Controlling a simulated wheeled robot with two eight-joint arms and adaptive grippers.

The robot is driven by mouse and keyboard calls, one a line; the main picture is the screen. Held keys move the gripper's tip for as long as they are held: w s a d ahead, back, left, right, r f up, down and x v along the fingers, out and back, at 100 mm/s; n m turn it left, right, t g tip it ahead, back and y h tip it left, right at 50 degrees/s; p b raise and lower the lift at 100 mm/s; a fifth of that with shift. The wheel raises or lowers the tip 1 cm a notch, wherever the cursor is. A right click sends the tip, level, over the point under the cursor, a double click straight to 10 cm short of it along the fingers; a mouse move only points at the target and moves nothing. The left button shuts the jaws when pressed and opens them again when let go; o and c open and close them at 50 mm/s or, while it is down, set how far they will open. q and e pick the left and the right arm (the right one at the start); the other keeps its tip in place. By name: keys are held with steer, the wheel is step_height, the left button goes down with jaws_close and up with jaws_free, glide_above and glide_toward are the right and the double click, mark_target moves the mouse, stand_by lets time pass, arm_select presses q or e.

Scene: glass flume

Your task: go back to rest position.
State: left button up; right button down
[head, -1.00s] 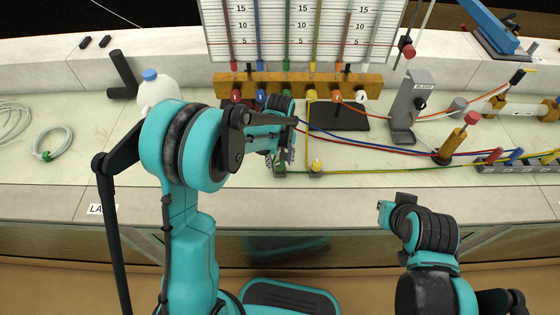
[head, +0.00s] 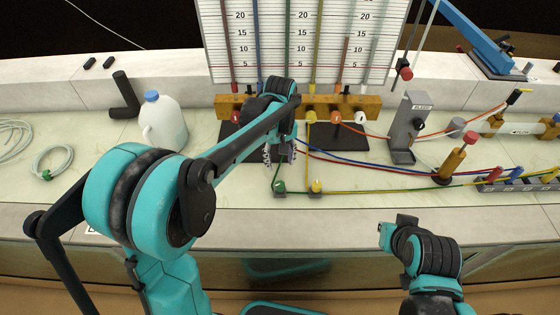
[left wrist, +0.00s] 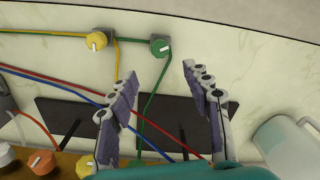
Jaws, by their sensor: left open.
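My left gripper (head: 280,153) hangs over the bench in front of the manifold, pointing down. In the left wrist view its two fingers (left wrist: 165,100) stand wide apart with nothing between their tips. The green knob (left wrist: 159,45) and yellow knob (left wrist: 96,41) lie on the bench beyond the fingertips, apart from them. The green knob (head: 279,187) and yellow knob (head: 316,186) also show in the head view, near the bench's front edge. My right arm (head: 425,250) shows at the lower right; its fingers cannot be made out.
A wooden manifold (head: 385,107) with coloured knobs stands below the tube board (head: 300,45). A white jug (head: 163,122) is left of my left gripper. A grey stand (head: 408,125) and cables lie to the right. The front bench strip (head: 200,220) is clear.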

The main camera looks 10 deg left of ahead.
arm_select(q)
steer(key=s+a+r+m+t, duration=0.2)
steer(key=s+a+m+t, duration=0.1)
steer(key=s, duration=0.6)
steer(key=s+a+r+m+t, duration=0.1)
steer(key=s+a+m+t, duration=0.2)
steer(key=s, duration=0.6)
steer(key=shift+s+r+t, duration=0.2)
steer(key=shift+r+t, duration=0.15)
steer(key=shift+t, duration=0.25)
